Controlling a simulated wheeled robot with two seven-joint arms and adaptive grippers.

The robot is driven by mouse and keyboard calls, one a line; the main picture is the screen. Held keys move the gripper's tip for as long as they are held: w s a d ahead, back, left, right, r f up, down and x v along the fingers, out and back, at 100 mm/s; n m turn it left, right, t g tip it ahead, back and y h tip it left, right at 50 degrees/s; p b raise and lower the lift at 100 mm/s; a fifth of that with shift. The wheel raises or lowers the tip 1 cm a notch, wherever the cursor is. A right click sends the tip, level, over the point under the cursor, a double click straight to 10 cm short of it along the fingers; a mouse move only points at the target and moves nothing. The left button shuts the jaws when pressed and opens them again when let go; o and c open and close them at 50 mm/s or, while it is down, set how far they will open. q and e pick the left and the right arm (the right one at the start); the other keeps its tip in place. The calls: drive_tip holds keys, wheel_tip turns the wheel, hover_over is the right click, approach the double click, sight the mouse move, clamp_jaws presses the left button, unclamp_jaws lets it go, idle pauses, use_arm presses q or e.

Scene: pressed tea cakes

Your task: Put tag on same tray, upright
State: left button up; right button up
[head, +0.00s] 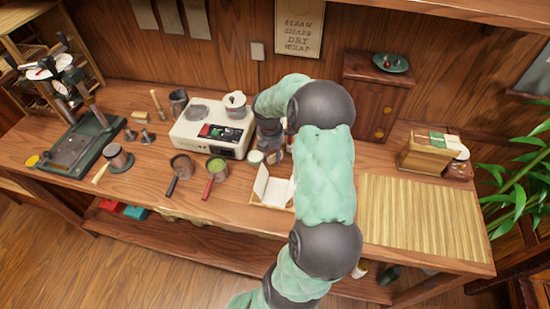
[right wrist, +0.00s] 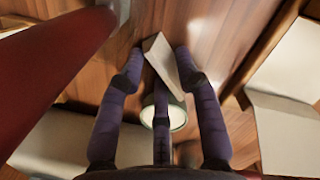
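My right gripper (head: 272,150) is low over the middle of the table, mostly hidden by my right arm in the head view. In the right wrist view its dark purple fingers (right wrist: 158,68) surround a small pale, flat-sided piece (right wrist: 162,58), which may be the tag. The piece is tilted and lies close to the right-hand finger; wood shows between it and the left-hand finger. I cannot tell whether it is gripped. A tray with an open white wrapper (head: 272,188) is just in front; the white wrapper also shows in the right wrist view (right wrist: 285,125). My left gripper is not in view.
A wooden card box (head: 425,158) stands right. The slatted mat (head: 420,215) is bare.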

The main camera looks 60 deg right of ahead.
drive_tip(key=shift+c, duration=0.9)
drive_tip(key=shift+r, duration=0.1)
drive_tip(key=shift+r+p, duration=0.35)
drive_tip(key=shift+r, duration=0.2)
wheel_tip(320, 180, up, 2)
drive_tip(key=shift+r+p, duration=0.25)
drive_tip(key=shift+p, duration=0.4)
drive_tip(key=s+a+r+p, duration=0.1)
drive_tip(key=s+a+r, duration=0.1)
drive_tip(key=a+r, duration=0.1)
drive_tip(key=s+a+r+p, duration=0.1)
drive_tip(key=s+a+r, duration=0.1)
drive_tip(key=a, duration=0.3)
drive_tip(key=s+a+r+p, duration=0.2)
drive_tip(key=a+r, duration=0.2)
drive_tip(key=shift+s+a+r, duration=0.1)
drive_tip(key=shift+s+a, duration=0.1)
drive_tip(key=shift+a, duration=0.05)
